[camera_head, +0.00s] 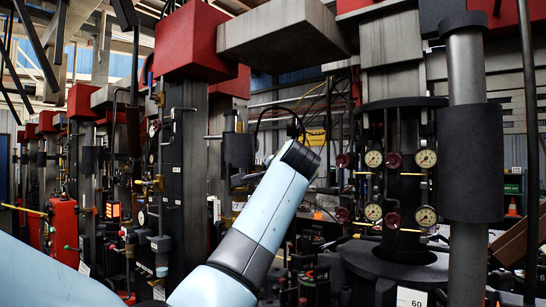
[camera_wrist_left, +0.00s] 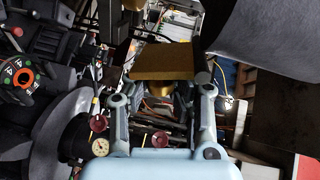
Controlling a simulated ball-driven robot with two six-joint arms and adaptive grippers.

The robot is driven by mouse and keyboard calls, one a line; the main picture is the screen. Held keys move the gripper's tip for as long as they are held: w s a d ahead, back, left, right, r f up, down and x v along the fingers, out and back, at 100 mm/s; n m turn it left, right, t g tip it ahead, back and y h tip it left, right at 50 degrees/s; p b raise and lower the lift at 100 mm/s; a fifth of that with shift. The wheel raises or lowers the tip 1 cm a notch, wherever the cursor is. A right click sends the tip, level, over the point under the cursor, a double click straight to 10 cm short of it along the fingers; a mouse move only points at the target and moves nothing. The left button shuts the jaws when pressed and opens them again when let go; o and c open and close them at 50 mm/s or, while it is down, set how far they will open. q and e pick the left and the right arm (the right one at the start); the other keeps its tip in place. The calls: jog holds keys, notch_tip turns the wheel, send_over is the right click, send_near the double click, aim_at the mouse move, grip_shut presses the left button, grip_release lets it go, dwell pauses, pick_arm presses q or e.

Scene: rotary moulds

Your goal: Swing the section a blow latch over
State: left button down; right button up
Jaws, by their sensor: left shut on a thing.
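In the left wrist view a yellow-brown, brass-coloured block (camera_wrist_left: 165,61) sits between the fingers of my left gripper (camera_wrist_left: 163,88), with a narrow brass stem below it. It looks like a latch handle, but no label shows which section it belongs to. The gripper is shut on this block. In the head view my light-blue left arm reaches up to the middle of the machine. Its own wrist hides the fingers and the block there. My right gripper is in neither view.
Pressure gauges (camera_head: 374,159) and dark red knobs (camera_head: 394,160) sit right of my arm. A thick vertical column (camera_head: 468,150) stands farther right. A grey beam (camera_head: 282,32) hangs above. In the wrist view a gauge (camera_wrist_left: 101,146) and a dark rounded body (camera_wrist_left: 270,38) are close by.

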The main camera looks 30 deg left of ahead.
pick_arm(q)
jog(key=m+p, duration=0.1)
jog(key=f+m+p, duration=0.1)
jog(key=p, duration=0.1)
jog(key=shift+s+a, duration=0.15)
jog(key=shift+s, duration=0.1)
jog(key=shift+s+a+f+m+g+y+p, duration=0.1)
jog(key=shift+f+m+g+y+p, duration=0.15)
jog(key=shift+m+p, duration=0.4)
jog(key=shift+f, duration=0.1)
jog(key=c, duration=1.5)
grip_release()
jog(key=shift+o, duration=0.5)
jog(key=shift+s+r, duration=0.1)
jog(key=shift+r, duration=0.1)
jog(key=v, duration=0.7)
jog(key=shift+d, duration=0.35)
jog(key=shift+s, duration=0.1)
